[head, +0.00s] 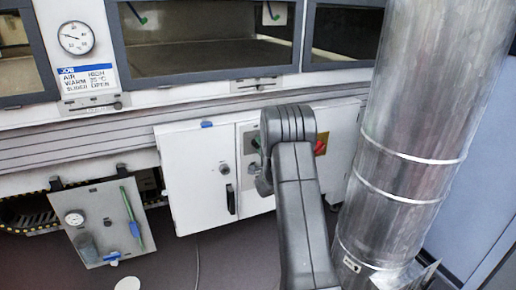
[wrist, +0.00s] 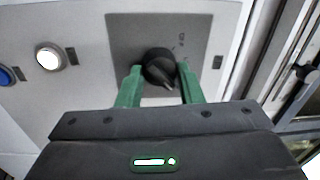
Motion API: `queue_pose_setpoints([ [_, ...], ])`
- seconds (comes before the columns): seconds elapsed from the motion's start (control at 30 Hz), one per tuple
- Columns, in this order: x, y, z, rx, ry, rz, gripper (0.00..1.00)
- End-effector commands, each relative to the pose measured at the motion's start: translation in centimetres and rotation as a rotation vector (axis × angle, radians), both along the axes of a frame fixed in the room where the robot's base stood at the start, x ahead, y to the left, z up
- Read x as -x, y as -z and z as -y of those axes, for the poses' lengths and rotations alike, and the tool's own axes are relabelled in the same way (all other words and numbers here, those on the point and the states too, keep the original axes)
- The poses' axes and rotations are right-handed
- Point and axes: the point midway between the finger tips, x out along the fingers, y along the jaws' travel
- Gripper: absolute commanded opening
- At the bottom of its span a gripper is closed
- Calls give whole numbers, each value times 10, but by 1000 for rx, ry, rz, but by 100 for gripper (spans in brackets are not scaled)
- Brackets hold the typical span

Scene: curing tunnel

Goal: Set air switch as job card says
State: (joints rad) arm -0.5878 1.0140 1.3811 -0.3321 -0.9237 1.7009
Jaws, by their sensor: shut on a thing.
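The job card (head: 87,80) under the round dial reads "AIR HIGH", a "WARM" line with a temperature I cannot read surely, and a line ending in "OPEN". In the wrist view a black rotary knob (wrist: 159,65) sits on a grey plate (wrist: 122,38) with small marks too blurred to read. Its ridge points down and slightly right in that picture. My gripper (wrist: 160,75) has its two green fingers shut on the knob, one on each side. In the head view my arm hides the gripper and the knob, and part of the grey plate shows beside it.
A white lit button (wrist: 48,57) and a blue button (wrist: 6,75) lie left of the knob. A red and yellow switch (head: 321,143) is right of my arm. A large metal duct (head: 420,110) stands further right. A white cabinet door (head: 195,165) is at left.

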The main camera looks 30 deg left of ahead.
Motion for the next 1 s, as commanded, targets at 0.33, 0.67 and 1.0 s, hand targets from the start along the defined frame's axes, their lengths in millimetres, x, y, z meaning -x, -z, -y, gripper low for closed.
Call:
queue_pose_setpoints([
  [0.33,3,1,-3,-6,-7,-9,10],
  [0.67,2,0,-2,-6,-6,-8,55],
  [1.0,7,0,5,-6,-2,-10,55],
])
